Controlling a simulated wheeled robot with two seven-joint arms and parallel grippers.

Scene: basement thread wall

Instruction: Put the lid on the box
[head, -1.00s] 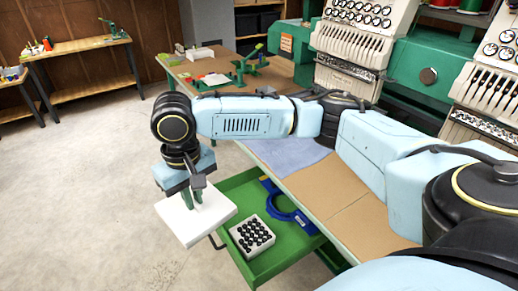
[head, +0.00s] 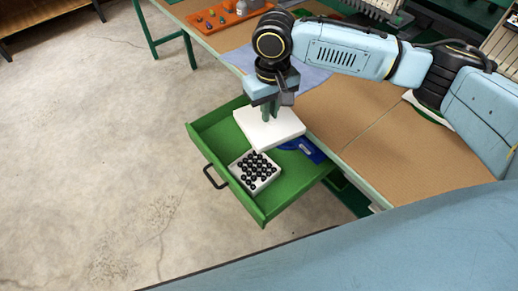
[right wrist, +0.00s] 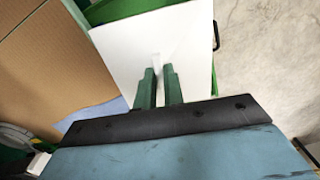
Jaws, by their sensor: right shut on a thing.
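The lid (head: 283,130) is a flat white square plate. My right gripper (head: 268,112) is shut on it and holds it level above the back part of the open drawer. In the right wrist view the lid (right wrist: 120,70) fills the space ahead of the green fingers (right wrist: 160,85), which close on a small handle. The box (head: 270,182) is a small white tray full of several black round pieces. It sits in the front part of the drawer, open at the top, close in front of the lid in the head view. My left gripper is not in view.
The green drawer (head: 212,162) stands open with a black handle (head: 214,177). A blue ring-shaped part (head: 312,150) lies in it, partly hidden by the lid. The brown bench top (head: 345,112) borders the drawer. An orange tray (head: 228,14) stands farther back.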

